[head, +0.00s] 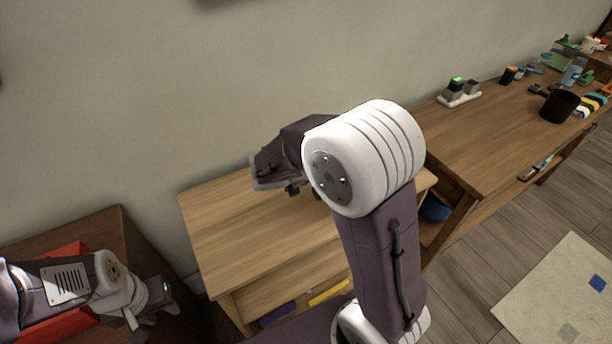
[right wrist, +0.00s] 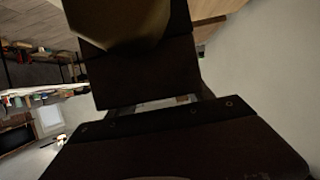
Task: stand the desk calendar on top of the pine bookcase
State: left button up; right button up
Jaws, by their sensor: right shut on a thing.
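The pine bookcase (head: 225,225) stands at the middle of the head view, with its bare light wooden top against the wall. My right arm reaches over it and hides part of the top. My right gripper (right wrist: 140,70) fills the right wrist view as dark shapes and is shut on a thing. What shows of that thing is a dim brownish shape (right wrist: 120,22), taken as the desk calendar; its form is mostly hidden. Whether it touches the bookcase top cannot be told. My left gripper (head: 158,298) is at lower left, away from the bookcase; its jaws are unclear.
A long wooden desk (head: 480,140) at right holds a black cup (head: 559,106), a white tray with small blocks (head: 459,95) and several small items. A dark reddish-brown cabinet (head: 95,230) with a red thing (head: 70,255) stands at left. The bookcase top's left part is clear.

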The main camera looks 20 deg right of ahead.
jog(key=w+a+f, duration=0.1)
jog(key=w+f, duration=0.2)
jog(key=w+a+f, duration=0.2)
jog(key=w+f, duration=0.1)
jog(key=f, duration=0.1)
jog(key=w+a+f, duration=0.2)
jog(key=w+f, duration=0.2)
jog(key=shift+w+a, duration=0.1)
jog(key=shift+f, duration=0.15)
jog(key=o, duration=1.6)
jog(key=shift+r+p, duration=0.3)
jog(key=shift+r, duration=0.1)
jog(key=v, duration=1.2)
jog(key=shift+f, duration=0.25)
